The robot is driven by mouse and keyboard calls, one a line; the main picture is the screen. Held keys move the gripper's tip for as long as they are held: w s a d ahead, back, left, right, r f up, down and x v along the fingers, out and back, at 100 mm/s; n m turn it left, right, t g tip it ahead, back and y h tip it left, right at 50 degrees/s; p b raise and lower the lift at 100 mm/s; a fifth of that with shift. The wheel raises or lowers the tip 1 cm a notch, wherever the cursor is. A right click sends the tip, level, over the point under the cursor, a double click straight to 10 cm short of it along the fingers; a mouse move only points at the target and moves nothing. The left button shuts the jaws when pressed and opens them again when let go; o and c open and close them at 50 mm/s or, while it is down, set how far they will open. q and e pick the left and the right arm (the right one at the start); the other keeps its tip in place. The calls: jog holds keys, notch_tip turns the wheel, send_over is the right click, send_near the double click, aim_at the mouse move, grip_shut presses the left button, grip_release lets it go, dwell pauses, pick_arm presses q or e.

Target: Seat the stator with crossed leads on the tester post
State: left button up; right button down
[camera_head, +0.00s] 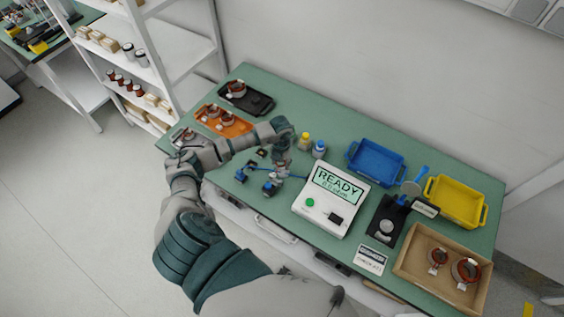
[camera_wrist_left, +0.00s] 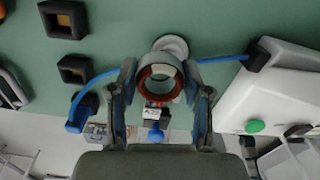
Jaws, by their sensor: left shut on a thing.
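My left gripper (camera_head: 277,168) points down over the green table, left of the tester (camera_head: 327,201). In the left wrist view the same gripper (camera_wrist_left: 160,90) is shut on a copper-wound stator ring (camera_wrist_left: 161,77) with a pale part near its lower edge. Whether its leads cross is too small to tell. A white round piece (camera_wrist_left: 171,45) shows just beyond the ring; I cannot tell whether the ring touches it. The tester reads READY. Blue leads run from it to blue clips (camera_head: 241,175) near the gripper. My right gripper is not in view.
Two small bottles (camera_head: 304,142) stand right of the gripper. Blue (camera_head: 377,176) and yellow (camera_head: 461,215) bins lie further right. A black fixture (camera_head: 381,234) and a cardboard box (camera_head: 408,268) with stators are front right. Orange (camera_head: 238,130) and black (camera_head: 259,108) trays hold stators.

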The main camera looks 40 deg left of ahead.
pick_arm(q)
jog(key=shift+f, duration=0.1)
jog(key=shift+d+f, duration=0.1)
jog(key=shift+d, duration=0.5)
jog(key=shift+d+f+b, duration=0.3)
jog(key=shift+d+b, duration=0.3)
jog(key=shift+d, duration=0.05)
jog(key=shift+a+f, duration=0.1)
jog(key=shift+a, duration=0.05)
jog(key=shift+a+f, duration=0.15)
jog(key=shift+a, duration=0.25)
jog(key=shift+a+f, duration=0.1)
jog(key=shift+a, duration=0.1)
jog(key=shift+d, duration=0.1)
jog(key=shift+d+f, duration=0.15)
jog(key=shift+d, duration=0.25)
jog(key=o, duration=1.3)
jog(key=shift+f, duration=0.1)
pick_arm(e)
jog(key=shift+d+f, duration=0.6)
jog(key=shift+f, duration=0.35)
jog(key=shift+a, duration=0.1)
